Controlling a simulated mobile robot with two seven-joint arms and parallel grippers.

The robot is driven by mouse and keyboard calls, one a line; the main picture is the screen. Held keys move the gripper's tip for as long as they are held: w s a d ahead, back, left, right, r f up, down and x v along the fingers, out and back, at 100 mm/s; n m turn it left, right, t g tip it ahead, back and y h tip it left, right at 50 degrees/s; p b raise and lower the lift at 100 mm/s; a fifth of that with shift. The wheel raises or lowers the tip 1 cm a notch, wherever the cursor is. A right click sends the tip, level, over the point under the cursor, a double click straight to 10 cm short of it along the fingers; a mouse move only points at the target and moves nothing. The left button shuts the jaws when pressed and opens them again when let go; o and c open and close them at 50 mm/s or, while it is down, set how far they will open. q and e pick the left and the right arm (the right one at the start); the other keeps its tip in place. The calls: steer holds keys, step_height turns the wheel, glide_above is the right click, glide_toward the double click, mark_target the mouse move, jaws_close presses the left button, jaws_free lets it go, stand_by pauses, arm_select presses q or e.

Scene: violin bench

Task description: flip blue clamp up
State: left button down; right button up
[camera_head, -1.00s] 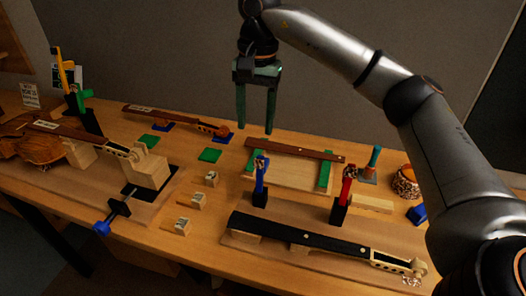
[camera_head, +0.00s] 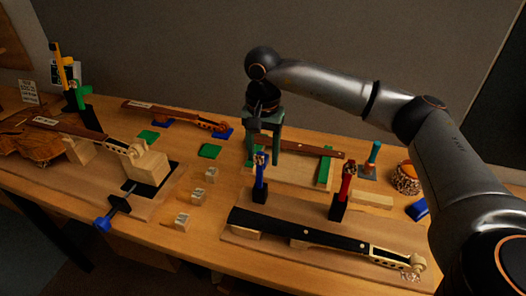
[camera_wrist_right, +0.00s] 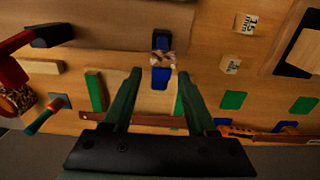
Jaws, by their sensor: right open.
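The blue clamp (camera_head: 260,185) stands upright in a dark base at the back edge of the board with the black fingerboard. A patterned band wraps its upper part. In the right wrist view the blue clamp (camera_wrist_right: 161,77) lies ahead of and between the spread fingers. My right gripper (camera_head: 264,160) is open and empty, pointing down just behind the blue clamp; I see no contact. In the wrist view the right gripper's fingertips (camera_wrist_right: 160,72) are spread wide. My left gripper is not in view.
A red clamp (camera_head: 346,185) stands right of the blue one. The black fingerboard neck (camera_head: 300,238) lies in front. Behind is a brown strip (camera_head: 315,149) on green pads. Small labelled blocks (camera_head: 197,197) sit at left, and a blue-handled screw clamp (camera_head: 103,223) is at the front left.

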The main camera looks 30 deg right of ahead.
steer(key=shift+f, duration=0.1)
jaws_close()
stand_by(0.4)
stand_by(1.0)
